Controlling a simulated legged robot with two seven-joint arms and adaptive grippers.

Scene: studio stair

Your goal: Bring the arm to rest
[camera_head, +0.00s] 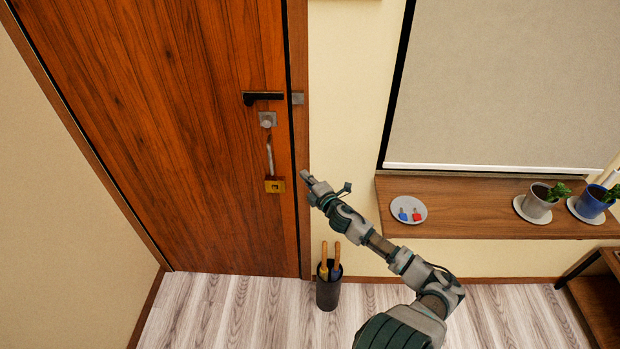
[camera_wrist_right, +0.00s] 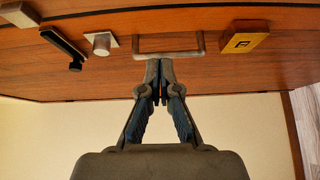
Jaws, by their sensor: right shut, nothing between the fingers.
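My right arm reaches up from the bottom of the head view, and its gripper (camera_head: 306,177) is just right of the wooden door's edge. In the right wrist view the right gripper (camera_wrist_right: 159,100) has its fingers together with nothing between them. The fingertips appear close to the metal pull handle (camera_wrist_right: 168,53) on the door (camera_head: 190,130); I cannot tell whether they touch it. My left gripper is not in view.
A wooden shelf (camera_head: 465,220) at right bears a plate (camera_head: 399,216) with red and blue items, and potted plants (camera_head: 537,202). A dark umbrella bin (camera_head: 328,293) stands on the floor.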

